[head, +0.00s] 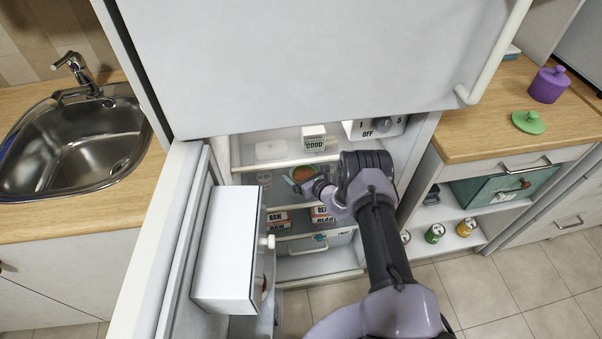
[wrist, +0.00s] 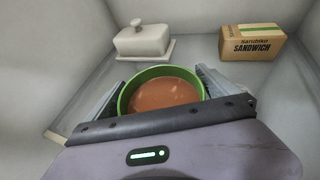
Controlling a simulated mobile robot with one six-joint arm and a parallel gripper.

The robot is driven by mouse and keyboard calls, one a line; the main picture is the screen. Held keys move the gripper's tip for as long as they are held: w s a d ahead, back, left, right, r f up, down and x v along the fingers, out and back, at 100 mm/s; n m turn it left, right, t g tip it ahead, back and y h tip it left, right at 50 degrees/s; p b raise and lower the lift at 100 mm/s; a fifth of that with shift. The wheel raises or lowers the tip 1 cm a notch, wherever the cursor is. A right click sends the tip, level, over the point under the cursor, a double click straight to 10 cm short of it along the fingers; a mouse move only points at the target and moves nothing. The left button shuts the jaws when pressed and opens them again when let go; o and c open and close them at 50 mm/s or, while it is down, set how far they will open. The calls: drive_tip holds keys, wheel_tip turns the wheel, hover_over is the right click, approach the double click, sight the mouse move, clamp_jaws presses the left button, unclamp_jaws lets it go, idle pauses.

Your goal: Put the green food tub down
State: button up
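The green food tub (wrist: 160,92) is round, with a green rim and orange-brown contents. In the wrist view it sits upright between the two fingers of my gripper (wrist: 160,78), which appear to press on its sides. In the head view the tub (head: 303,173) is inside the open fridge, at the tip of my gripper (head: 312,182), partly hidden by it. Whether the tub's base touches a shelf is hidden.
A white butter dish (wrist: 143,40) and a sandwich box (wrist: 251,42) stand at the back of the fridge. Between them is free room. The open fridge door (head: 172,250) is at left.

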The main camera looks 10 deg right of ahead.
drive_tip(key=shift+r, duration=0.2)
drive_tip(key=p+v, duration=0.9)
drive_tip(key=v, duration=0.2)
drive_tip(key=shift+s+d+r, duration=0.15)
drive_tip(key=shift+s+r, duration=0.05)
drive_tip(key=shift+r, duration=0.05)
drive_tip(key=shift+s+f, duration=0.15)
drive_tip(key=shift+s, duration=0.1)
